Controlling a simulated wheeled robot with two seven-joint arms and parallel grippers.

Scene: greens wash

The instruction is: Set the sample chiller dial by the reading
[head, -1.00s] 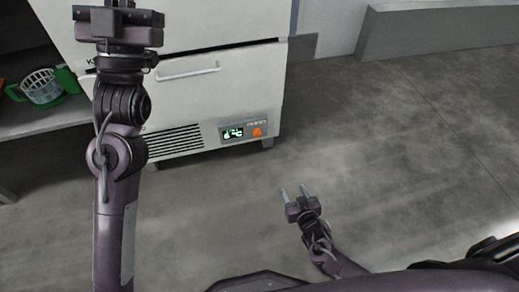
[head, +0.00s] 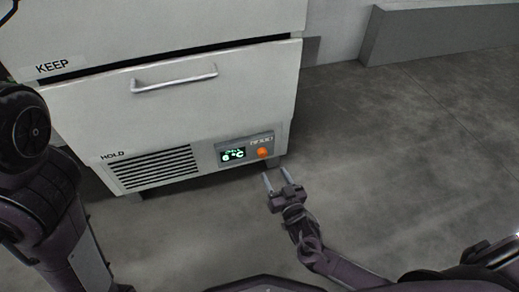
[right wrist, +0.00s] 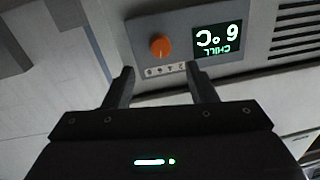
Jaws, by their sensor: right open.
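The sample chiller (head: 190,100) is a white cabinet with drawers. Its lower front holds a grey control panel with a green-lit display (head: 233,155) reading 6 °C and an orange dial (head: 262,153) to the right of it. In the right wrist view the display (right wrist: 225,39) appears upside down, with "CHILL" and "6 °C", and the orange dial (right wrist: 160,46) has small marks beside it. My right gripper (head: 276,179) is open and empty, just below and in front of the dial, apart from it. My left arm shows at the left edge; its gripper is out of view.
A vent grille (head: 160,173) lies left of the panel, below the word HOLD. A drawer handle (head: 174,80) sticks out above. The grey floor (head: 400,150) to the right is clear. A low grey block (head: 440,30) stands at the back right.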

